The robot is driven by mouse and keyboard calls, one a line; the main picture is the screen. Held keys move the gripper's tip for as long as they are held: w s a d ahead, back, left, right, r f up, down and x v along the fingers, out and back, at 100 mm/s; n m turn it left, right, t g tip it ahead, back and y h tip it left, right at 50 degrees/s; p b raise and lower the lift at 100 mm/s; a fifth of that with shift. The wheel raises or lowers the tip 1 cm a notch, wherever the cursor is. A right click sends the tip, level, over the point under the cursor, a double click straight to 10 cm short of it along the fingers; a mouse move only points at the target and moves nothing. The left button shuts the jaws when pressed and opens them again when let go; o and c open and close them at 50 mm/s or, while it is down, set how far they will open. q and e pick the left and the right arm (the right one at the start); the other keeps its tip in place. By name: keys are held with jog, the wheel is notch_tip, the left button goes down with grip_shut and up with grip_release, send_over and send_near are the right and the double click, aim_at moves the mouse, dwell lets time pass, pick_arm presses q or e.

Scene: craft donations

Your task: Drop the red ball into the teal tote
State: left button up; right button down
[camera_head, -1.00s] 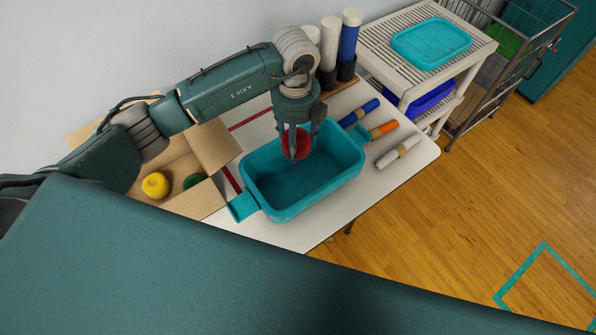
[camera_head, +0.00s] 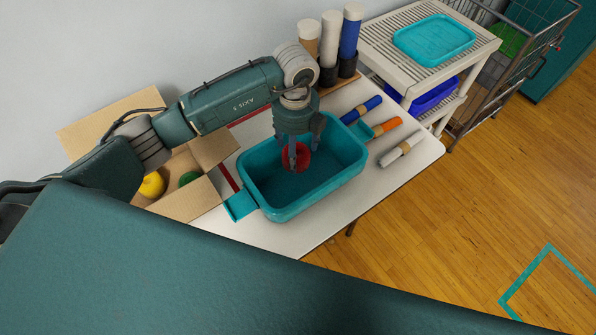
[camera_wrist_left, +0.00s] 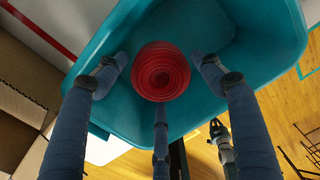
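The red ball (camera_head: 297,155) is inside the walls of the teal tote (camera_head: 357,163), between the fingertips of my left gripper (camera_head: 297,154). In the left wrist view the ball (camera_wrist_left: 161,71) shows ring-like ridges, with narrow gaps to the two side fingers of the gripper (camera_wrist_left: 160,75). These fingers are spread, and the third finger lies below the ball in the picture. Whether the ball touches the tote floor is unclear. The tote stands on the white table (camera_head: 272,236).
A cardboard box (camera_head: 195,203) at left holds a yellow ball (camera_head: 152,185) and a green ball (camera_head: 189,178). Blue, orange and white rolls lie right of the tote. Upright rolls (camera_head: 330,40) stand behind it. A white shelf (camera_head: 375,45) with a teal tray lid (camera_head: 434,40) is at back right.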

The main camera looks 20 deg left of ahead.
pick_arm(q)
jog(key=shift+o, duration=0.2)
notch_tip(320, 180, up, 12)
dwell(0.6)
dwell(0.3)
